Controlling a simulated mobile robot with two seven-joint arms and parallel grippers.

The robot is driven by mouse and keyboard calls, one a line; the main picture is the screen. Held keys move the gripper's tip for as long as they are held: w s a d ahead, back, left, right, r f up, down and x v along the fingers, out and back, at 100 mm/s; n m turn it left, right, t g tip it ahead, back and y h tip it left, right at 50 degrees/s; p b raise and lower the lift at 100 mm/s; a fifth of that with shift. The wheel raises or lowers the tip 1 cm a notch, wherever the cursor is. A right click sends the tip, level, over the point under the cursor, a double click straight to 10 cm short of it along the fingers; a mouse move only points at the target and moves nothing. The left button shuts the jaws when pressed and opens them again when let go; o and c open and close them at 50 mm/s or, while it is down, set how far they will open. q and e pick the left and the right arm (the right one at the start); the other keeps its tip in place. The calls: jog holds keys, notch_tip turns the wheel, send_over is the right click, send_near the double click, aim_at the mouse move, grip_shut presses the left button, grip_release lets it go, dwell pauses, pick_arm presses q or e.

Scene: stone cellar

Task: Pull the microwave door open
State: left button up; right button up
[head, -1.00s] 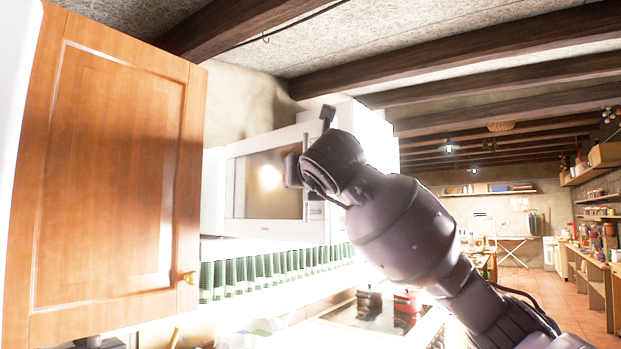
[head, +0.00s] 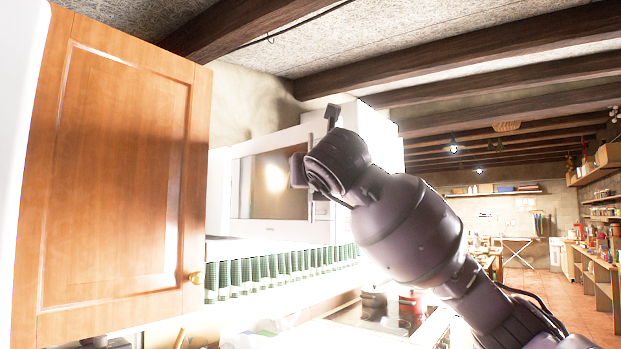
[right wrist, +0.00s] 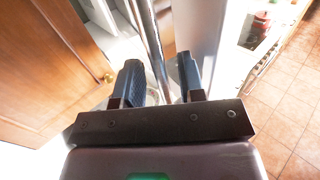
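The white microwave (head: 375,135) stands on a shelf left of centre in the head view. Its dark-glass door (head: 262,185) looks shut. The upright bar handle (head: 310,190) is at the door's right side, partly hidden by my right gripper. My right gripper (head: 315,142) is at the handle, with its fingers spread to either side. In the right wrist view, the shiny handle (right wrist: 148,35) runs between the two dark fingers of the gripper (right wrist: 160,75). A gap shows beside the bar, and I cannot tell whether either finger touches it. My left gripper is not in view.
An open wooden cabinet door (head: 110,180) stands close on the left, in front of the microwave's left side. A green checked curtain (head: 280,270) hangs below the shelf. Pots (head: 410,310) stand on the stove below. The room is open to the right.

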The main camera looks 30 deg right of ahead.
jog(key=v, duration=1)
jog(key=shift+s, duration=0.15)
jog(key=shift+a, duration=0.1)
